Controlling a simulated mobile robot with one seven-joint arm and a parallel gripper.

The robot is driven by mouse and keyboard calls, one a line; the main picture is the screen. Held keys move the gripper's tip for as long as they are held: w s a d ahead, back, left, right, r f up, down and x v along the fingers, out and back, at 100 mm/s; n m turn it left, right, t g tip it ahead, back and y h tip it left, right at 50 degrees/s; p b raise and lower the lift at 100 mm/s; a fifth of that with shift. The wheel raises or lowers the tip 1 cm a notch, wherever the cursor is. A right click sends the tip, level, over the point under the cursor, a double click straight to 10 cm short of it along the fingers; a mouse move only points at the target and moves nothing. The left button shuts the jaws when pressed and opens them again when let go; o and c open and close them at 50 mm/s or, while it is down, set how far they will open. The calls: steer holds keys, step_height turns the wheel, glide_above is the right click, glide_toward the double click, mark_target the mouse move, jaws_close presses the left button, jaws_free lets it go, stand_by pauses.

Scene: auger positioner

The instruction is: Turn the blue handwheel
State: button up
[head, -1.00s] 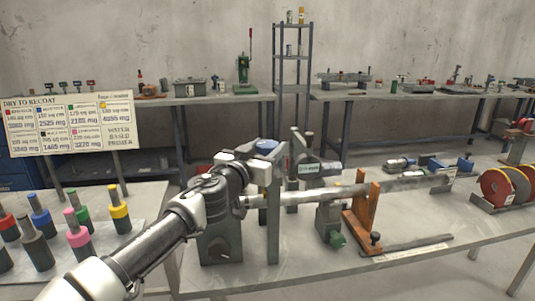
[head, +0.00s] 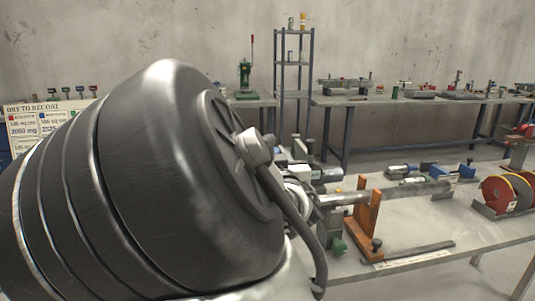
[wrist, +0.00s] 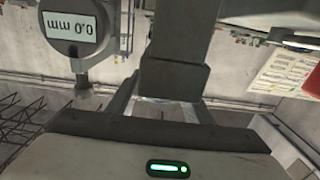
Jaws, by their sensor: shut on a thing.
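The blue handwheel cannot be made out in either view; my own arm covers the left and middle of the head view, where a blue top showed earlier. In the wrist view my gripper (wrist: 168,102) has its two fingers on either side of a dark grey block (wrist: 175,78), which continues up as a post. The gripper is shut on a part that I take to be this block; the contact itself is partly hidden. A round digital gauge (wrist: 77,28) reads 0.0 mm, upside down, left of the block.
An orange bracket (head: 368,212) holds a long grey shaft (head: 410,191) on the bench. Red and yellow discs (head: 505,190) stand at the right. A paint board (head: 45,118) is partly covered by my arm.

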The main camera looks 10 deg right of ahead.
steer(key=shift+d+n+y, duration=0.3)
steer(key=shift+n+y, duration=0.4)
steer(key=shift+y, duration=0.4)
steer(key=shift+a+f+n+g+y+b, duration=0.1)
steer(key=shift+n+g+y+b, duration=0.35)
steer(key=shift+n+y, duration=0.65)
steer(key=shift+f+n+g+y+b, duration=0.1)
steer(key=shift+n+g+y+b, duration=0.4)
steer(key=shift+y, duration=1)
steer(key=n+g+y, duration=0.2)
steer(key=n+y, duration=0.1)
steer(key=shift+y+p, duration=0.3)
steer(key=shift+a+n+g+y+p, duration=0.1)
steer(key=shift+n+g+y+p, duration=0.2)
steer(key=shift+n+g+y, duration=0.6)
steer(key=shift+a+f+y, duration=0.1)
steer(key=shift+y, duration=0.2)
steer(key=o, duration=1)
steer(key=shift+r, duration=0.2)
